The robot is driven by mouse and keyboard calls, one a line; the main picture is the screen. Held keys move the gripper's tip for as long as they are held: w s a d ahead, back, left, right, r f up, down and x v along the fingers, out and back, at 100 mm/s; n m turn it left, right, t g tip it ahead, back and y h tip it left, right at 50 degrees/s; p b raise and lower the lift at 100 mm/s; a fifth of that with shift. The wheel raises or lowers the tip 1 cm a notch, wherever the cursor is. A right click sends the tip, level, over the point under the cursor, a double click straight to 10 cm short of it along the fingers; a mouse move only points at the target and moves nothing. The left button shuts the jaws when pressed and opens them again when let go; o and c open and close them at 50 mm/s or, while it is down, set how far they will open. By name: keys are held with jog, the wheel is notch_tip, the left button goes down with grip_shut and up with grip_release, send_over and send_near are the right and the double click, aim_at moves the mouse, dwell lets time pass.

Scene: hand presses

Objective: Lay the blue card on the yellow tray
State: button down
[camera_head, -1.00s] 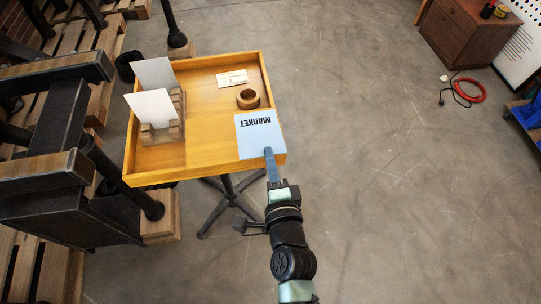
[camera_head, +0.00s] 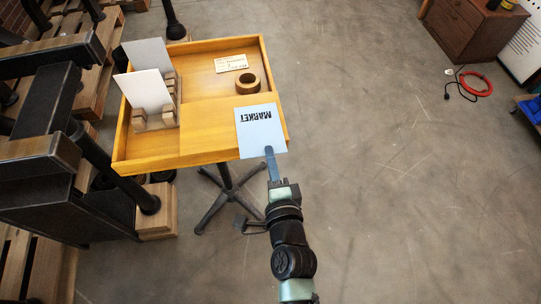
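The blue card (camera_head: 258,137), light blue with "MARKET" printed upside down in black, is over the front right corner of the yellow tray (camera_head: 205,158). My gripper (camera_head: 269,151) is shut on the card's lower edge, at the tray's front right corner. I cannot tell whether the card touches the tray. The tray is a rimmed wooden top on a dark pedestal stand.
On the tray are a wooden rack (camera_head: 159,122) holding two white cards (camera_head: 150,90), a wooden ring (camera_head: 248,83) and a small printed label (camera_head: 231,63). The tray's middle is bare. A dark press frame (camera_head: 60,150) stands close at left. Open floor (camera_head: 390,170) lies to the right.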

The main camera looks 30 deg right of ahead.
jog(key=c, duration=1.5)
grip_release()
jog(key=shift+f, duration=0.1)
jog(key=shift+c, duration=0.2)
jog(key=o, duration=0.5)
jog(key=shift+o, duration=0.8)
jog(key=shift+f, duration=0.15)
jog(key=shift+s, duration=0.1)
jog(key=v, duration=0.3)
jog(key=b+v, duration=0.1)
jog(key=shift+s+a+f, duration=0.1)
jog(key=shift+s+f, duration=0.1)
jog(key=shift+f, duration=0.1)
jog(key=shift+s+a+r+p, duration=0.25)
jog(key=shift+s+r+p, duration=0.2)
jog(key=shift+s+r, duration=0.4)
jog(key=shift+s+a+r+p, duration=0.25)
jog(key=shift+s+r+p, duration=0.3)
jog(key=shift+s, duration=0.5)
